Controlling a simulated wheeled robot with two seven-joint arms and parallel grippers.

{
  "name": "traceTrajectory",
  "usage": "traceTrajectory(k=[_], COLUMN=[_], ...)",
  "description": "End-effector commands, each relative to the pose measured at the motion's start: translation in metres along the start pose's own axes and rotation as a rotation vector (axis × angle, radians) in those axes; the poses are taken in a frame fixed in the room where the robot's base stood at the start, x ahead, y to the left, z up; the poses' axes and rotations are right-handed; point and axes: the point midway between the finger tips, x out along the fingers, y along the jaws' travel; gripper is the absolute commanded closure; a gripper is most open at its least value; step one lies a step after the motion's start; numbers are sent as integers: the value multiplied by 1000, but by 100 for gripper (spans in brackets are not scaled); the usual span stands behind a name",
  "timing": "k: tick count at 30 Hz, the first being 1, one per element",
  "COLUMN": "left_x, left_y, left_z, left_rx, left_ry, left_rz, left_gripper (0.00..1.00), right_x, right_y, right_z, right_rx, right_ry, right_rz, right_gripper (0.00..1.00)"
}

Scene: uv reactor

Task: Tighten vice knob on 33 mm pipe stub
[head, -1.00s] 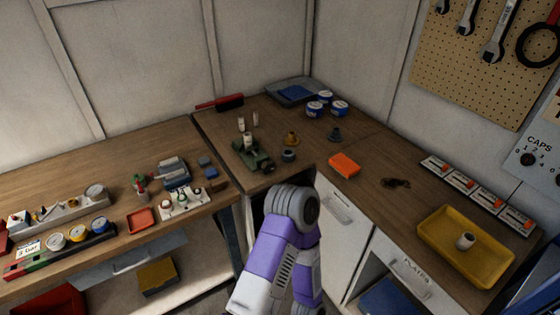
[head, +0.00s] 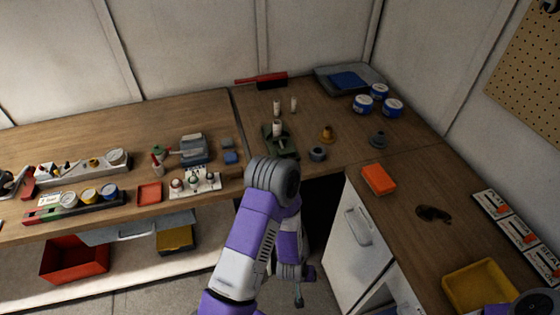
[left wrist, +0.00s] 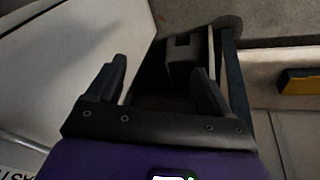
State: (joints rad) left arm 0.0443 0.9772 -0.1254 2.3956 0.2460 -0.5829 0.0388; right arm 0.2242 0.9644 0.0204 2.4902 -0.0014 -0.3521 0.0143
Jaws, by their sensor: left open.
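The green vice (head: 283,150) stands on the corner bench beyond my left arm, which hides part of its front. A pale pipe stub (head: 277,128) stands upright at the vice. I cannot make out the vice knob clearly. My right gripper is not seen.
A grey ring-like part (head: 317,154), a brass fitting (head: 328,135) and a dark fitting (head: 378,140) stand right of the vice. An orange block (head: 378,180) and yellow tray (head: 475,280) lie on the right bench. A valve block (head: 195,182) sits left.

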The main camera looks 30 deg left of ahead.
Motion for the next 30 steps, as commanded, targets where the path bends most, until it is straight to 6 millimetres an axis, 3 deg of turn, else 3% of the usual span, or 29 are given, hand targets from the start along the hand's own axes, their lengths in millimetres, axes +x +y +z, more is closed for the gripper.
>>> traceTrajectory(k=[1, 4, 6, 9, 12, 16, 30], left_x=[3, -19, -51, -104, -147, -175, -169], left_y=[-4, -18, -22, -21, -18, -16, -44], left_z=[-43, -131, -183, -234, -258, -270, -327], left_rx=[-30, -114, -168, -235, -282, -317, -324], left_ry=[162, 512, 756, 1048, 1244, 1363, 1381], left_rz=[-63, -187, -253, -318, -355, -377, -382], left_gripper=[20, 20, 20, 20, 20, 20, 20], right_x=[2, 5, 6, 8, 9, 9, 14], right_y=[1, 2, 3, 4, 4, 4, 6], right_z=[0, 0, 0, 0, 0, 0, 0], right_rx=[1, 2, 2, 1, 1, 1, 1], right_ry=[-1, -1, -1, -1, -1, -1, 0], right_rz=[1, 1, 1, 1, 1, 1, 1], right_gripper=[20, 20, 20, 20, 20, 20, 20])
